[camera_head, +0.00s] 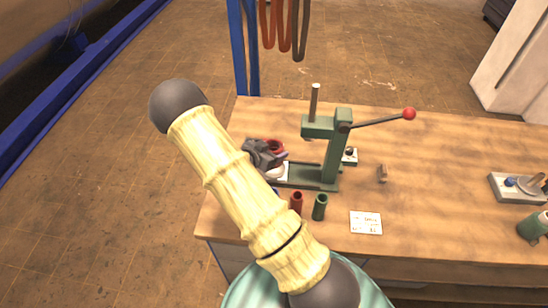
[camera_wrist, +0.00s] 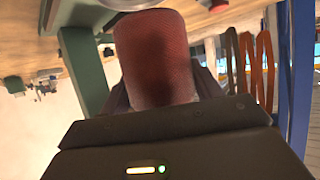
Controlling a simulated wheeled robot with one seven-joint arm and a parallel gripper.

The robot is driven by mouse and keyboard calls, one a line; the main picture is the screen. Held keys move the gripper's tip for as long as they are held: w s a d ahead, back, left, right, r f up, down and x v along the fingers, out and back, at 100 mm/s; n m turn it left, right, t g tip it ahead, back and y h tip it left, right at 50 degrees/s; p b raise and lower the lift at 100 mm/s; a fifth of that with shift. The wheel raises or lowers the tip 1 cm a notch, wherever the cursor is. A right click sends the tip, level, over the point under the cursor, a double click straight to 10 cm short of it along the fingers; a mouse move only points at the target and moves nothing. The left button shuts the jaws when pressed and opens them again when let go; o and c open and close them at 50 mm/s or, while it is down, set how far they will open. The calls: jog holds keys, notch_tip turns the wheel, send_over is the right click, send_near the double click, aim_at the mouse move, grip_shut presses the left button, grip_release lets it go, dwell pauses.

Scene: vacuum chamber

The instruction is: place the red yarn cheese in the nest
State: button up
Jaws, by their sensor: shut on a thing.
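My gripper (camera_head: 262,155) is dark grey and shut on a red, ribbed cylinder, the red yarn cheese (camera_head: 276,146). In the wrist view the yarn cheese (camera_wrist: 155,55) fills the space in front of my gripper (camera_wrist: 158,108). My gripper is at the left of a green lever press (camera_head: 333,150), over the table's left part. A pale round part (camera_head: 277,172), perhaps the nest, shows just below my gripper at the left end of the press base. My gripper and arm partly hide it. I cannot tell whether the yarn cheese touches anything below.
A red tube (camera_head: 296,203) and a green tube (camera_head: 319,207) stand in front of the press. A white card (camera_head: 366,222) lies to their right. The press lever (camera_head: 378,121) reaches right to a red knob. The table (camera_head: 430,165) is clear in its middle right.

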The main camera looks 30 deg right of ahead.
jog(key=shift+d, duration=0.1)
jog(key=shift+s+f, duration=0.1)
jog(key=shift+f, duration=0.2)
jog(key=shift+f+p, duration=0.5)
jog(key=shift+f, duration=1.3)
jog(key=o, duration=1.1)
jog(key=b+v, duration=0.2)
jog(key=v, duration=1)
